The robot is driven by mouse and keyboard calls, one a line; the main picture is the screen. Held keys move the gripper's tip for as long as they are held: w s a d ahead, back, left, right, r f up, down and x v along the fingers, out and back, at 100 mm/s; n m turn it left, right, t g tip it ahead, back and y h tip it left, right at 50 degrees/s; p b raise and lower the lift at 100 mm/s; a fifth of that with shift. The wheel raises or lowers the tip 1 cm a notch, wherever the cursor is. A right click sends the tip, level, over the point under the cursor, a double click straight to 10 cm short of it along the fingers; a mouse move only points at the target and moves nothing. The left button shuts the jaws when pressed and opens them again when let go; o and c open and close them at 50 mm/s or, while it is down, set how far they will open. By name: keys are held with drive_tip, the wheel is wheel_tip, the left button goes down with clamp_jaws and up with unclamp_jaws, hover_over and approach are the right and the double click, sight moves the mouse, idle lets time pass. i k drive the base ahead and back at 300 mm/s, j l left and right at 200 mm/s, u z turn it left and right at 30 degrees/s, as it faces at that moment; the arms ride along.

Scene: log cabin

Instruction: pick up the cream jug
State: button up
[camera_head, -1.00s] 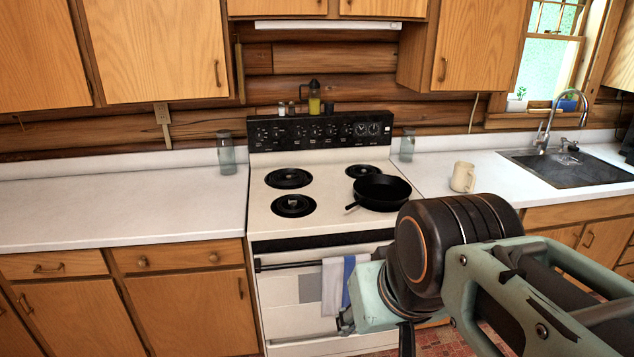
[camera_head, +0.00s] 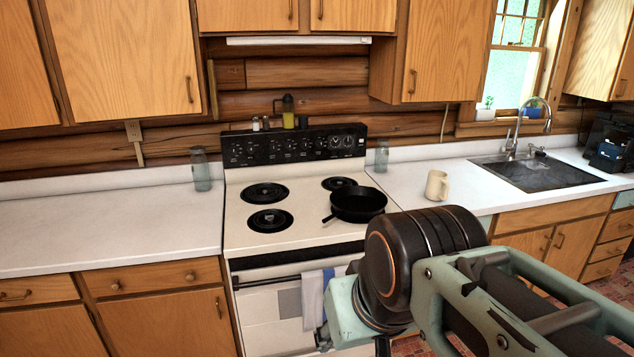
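The cream jug (camera_head: 437,186) stands upright on the white counter right of the stove, its handle on the right. Nothing touches it. My arm reaches in from the lower right, and its dark joint shows below the jug in the picture. My gripper (camera_head: 352,335) is at the bottom edge, in front of the oven door and apart from the jug. Its fingers are mostly cut off or hidden, so I cannot see whether they are open or shut.
A black frying pan (camera_head: 358,204) sits on the stove (camera_head: 236,222), left of the jug. A clear glass (camera_head: 381,155) stands behind, near the stove's right edge. The sink (camera_head: 540,173) and faucet lie to the right. The left counter (camera_head: 110,222) is mostly clear.

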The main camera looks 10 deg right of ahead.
sight(437, 188)
drive_tip(key=i+l+z, duration=0.25)
drive_tip(key=i+l, duration=0.7)
drive_tip(key=l, duration=0.15)
drive_tip(key=i+l+z, duration=0.2)
drive_tip(key=i+l, duration=0.7)
drive_tip(key=i, duration=0.15)
drive_tip(key=k+l+u, duration=0.1)
drive_tip(key=i+l+z, duration=0.25)
drive_tip(key=i, duration=0.25)
